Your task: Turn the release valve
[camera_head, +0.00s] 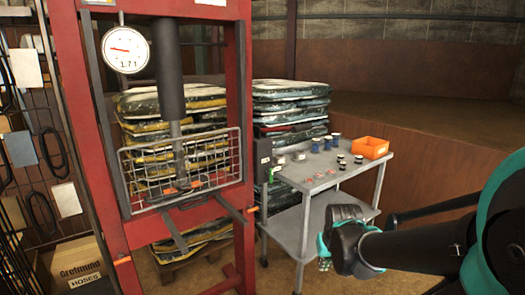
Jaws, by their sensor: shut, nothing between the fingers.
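A red press frame (82,130) stands at the left, with a round gauge (126,50) reading about 1.71 near its top. A dark ram (170,70) reaches down into a wire cage (135,190). A dark narrow box (263,160) is at the frame's right side, with a small green part (271,175) low on it. I cannot tell for sure which small part is the release valve. My gripper (323,262) is at the lower right, in front of the cart and apart from the press. It is shut and holds nothing; its fingers are small and partly hidden.
A grey cart (335,180) with an orange bin (370,147), blue cups (315,144) and small coloured items stands right of the press. Stacked bags (290,90) are behind. Bars (235,208) jut forward from the press. A cardboard box (78,265) is lower left.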

